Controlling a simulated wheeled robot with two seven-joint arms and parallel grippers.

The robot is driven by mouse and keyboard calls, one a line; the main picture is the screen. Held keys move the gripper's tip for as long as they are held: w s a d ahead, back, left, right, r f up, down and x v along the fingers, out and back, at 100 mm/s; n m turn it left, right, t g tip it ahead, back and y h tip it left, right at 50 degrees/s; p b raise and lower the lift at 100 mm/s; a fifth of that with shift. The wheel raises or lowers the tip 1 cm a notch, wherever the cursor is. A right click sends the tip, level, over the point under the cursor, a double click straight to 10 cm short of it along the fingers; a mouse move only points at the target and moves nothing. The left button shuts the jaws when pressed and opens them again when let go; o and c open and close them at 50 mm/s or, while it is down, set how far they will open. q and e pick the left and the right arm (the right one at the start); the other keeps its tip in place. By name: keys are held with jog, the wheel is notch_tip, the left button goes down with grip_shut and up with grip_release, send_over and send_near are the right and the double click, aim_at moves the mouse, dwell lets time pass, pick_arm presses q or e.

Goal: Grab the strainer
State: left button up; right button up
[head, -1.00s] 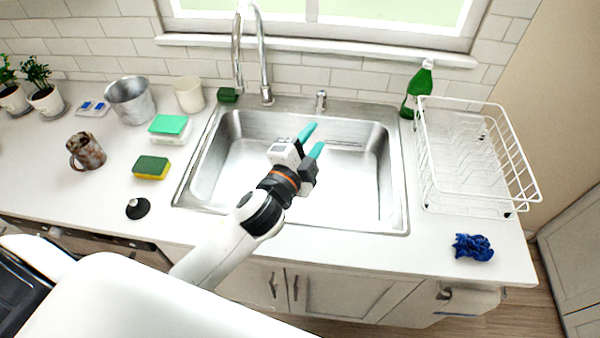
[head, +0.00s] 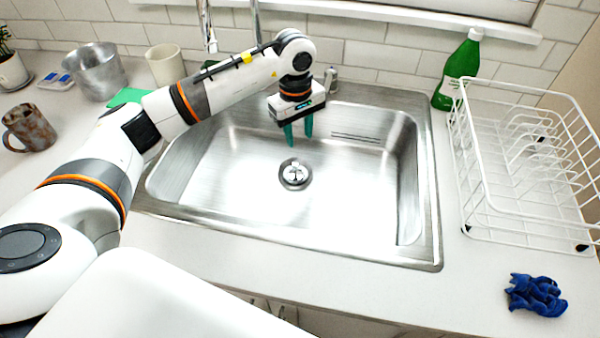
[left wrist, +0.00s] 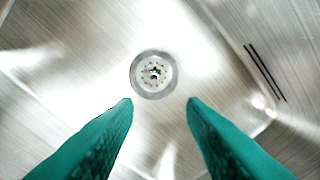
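The strainer (head: 295,174) is a round metal piece seated in the drain of the steel sink (head: 240,205). It also shows in the left wrist view (left wrist: 154,74), just beyond the fingertips and centred between them. My left gripper (head: 298,142) points down over the sink, above and behind the strainer in the head view. Its two teal fingers are apart with nothing between them, as the left wrist view shows (left wrist: 160,103). My right gripper is not in view.
A white wire dish rack (head: 520,165) stands right of the sink, with a green bottle (head: 458,72) behind it. A blue cloth (head: 536,295) lies at the front right. The faucet (head: 207,25) rises behind the sink. A mug (head: 30,128) and metal pot (head: 97,72) stand left.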

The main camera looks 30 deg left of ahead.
pick_arm(q)
jog(key=p, duration=0.1)
send_over(296, 163)
jog(key=shift+y, duration=0.3)
jog(key=f, duration=0.5)
jog(key=shift+a+f, duration=0.2)
jog(key=shift+f, duration=0.1)
notch_tip(296, 163, down, 6)
jog(key=shift+d+p, duration=0.15)
jog(key=shift+p, duration=0.9)
grip_shut()
